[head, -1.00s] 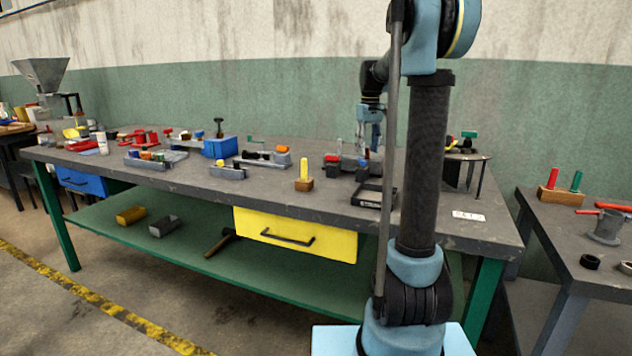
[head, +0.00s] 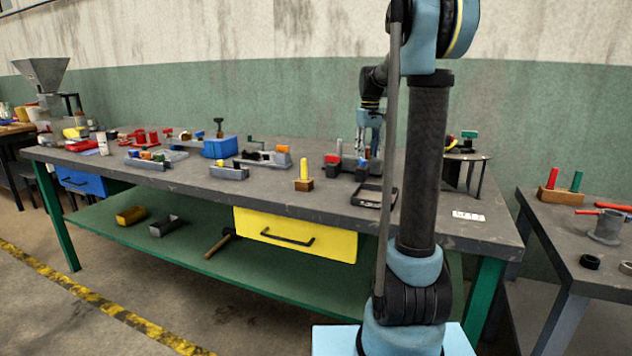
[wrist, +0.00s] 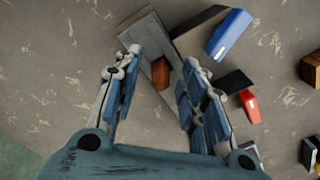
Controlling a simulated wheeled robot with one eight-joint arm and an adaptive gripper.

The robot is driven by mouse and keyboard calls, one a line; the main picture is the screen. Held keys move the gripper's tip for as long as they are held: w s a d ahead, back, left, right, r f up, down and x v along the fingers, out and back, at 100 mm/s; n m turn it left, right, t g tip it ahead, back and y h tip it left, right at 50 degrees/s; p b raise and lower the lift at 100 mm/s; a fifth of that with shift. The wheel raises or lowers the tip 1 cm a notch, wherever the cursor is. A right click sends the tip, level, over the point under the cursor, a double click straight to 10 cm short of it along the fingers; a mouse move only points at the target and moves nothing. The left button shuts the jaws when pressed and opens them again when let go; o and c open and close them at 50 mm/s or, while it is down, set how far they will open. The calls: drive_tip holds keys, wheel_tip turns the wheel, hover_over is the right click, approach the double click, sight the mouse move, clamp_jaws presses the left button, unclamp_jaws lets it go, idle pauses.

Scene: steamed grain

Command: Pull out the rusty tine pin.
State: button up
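A small rust-brown piece (wrist: 160,74), which looks like the rusty tine pin, shows between my fingers in the wrist view, on or beside a long grey block (wrist: 150,40). My gripper (wrist: 163,58) is open, with one finger on each side of the brown piece and a gap to both. I cannot tell how far above the piece the fingertips are. In the head view my gripper (head: 370,140) hangs pointing down over the right part of the workbench (head: 430,205).
A blue piece (wrist: 229,34) and a red piece (wrist: 249,105) lie close to the right of my right finger. A black tray (head: 373,196) and a wooden block with a yellow peg (head: 304,184) stand nearer the bench's front. Bare bench top lies left of my gripper in the wrist view.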

drive_tip(key=shift+f, duration=0.35)
drive_tip(key=shift+r, duration=0.15)
idle(0.3)
clamp_jaws()
drive_tip(key=shift+r, duration=0.15)
idle(1.5)
drive_tip(key=shift+r, duration=2.6)
drive_tip(key=shift+r, duration=0.1)
